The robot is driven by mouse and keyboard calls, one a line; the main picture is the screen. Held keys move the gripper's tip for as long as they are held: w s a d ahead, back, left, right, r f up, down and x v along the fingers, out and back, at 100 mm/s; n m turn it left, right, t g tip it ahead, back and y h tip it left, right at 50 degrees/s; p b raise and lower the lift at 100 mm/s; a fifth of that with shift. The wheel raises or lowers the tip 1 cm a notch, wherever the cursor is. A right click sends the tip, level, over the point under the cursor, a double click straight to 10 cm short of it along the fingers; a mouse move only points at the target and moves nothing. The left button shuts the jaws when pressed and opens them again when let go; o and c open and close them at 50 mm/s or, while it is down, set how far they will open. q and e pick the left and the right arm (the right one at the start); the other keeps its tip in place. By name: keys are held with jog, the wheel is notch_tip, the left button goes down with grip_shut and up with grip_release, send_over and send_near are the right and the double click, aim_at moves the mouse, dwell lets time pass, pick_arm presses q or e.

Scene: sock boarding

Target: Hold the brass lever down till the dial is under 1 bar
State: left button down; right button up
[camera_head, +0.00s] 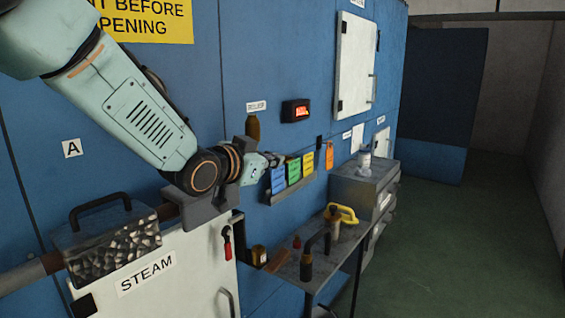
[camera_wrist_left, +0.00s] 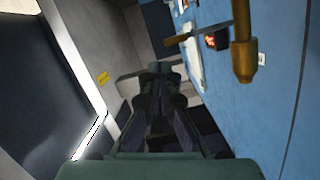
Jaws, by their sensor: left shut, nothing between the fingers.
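A brass-coloured handle (camera_head: 253,127), which looks like the lever, stands out on the blue panel below a small white label. It also shows as a brass bar with a thick end (camera_wrist_left: 243,55) at the upper right of the left wrist view. My left gripper (camera_head: 275,159) is shut and empty. In the head view it appears just below and right of the brass handle, with my wrist covering the panel there. In the wrist view its dark fingers (camera_wrist_left: 160,75) are together, apart from the brass bar. I see no round dial. My right gripper is out of view.
A small display (camera_head: 296,111) glows red, its digits unreadable. A metal shelf (camera_head: 335,254) holds several tools below. The floor (camera_head: 460,240) at right is clear.

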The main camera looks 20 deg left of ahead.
pick_arm(q)
jog(key=shift+f+v, duration=0.45)
jog(key=shift+v, duration=1.5)
jog(key=s+f+n+g+y+b, duration=0.1)
jog(key=s+f+n+g+b, duration=0.2)
jog(key=f, duration=0.9)
jog(key=s+f+n+g+y+b, duration=0.1)
jog(key=s+f+b, duration=0.3)
jog(key=f, duration=0.7)
jog(key=s+f+n+g+y+b, duration=0.15)
jog(key=s+f, duration=0.35)
jog(key=f, duration=0.7)
jog(key=s+f+n+g+b, duration=0.1)
jog(key=s+f+g+b, duration=0.8)
jog(key=s+f, duration=2)
jog(key=shift+s+a+b, duration=0.2)
jog(key=shift+a+b, duration=0.1)
jog(key=shift+a, duration=0.2)
jog(key=shift+y, duration=0.25)
jog(key=shift+r, duration=0.1)
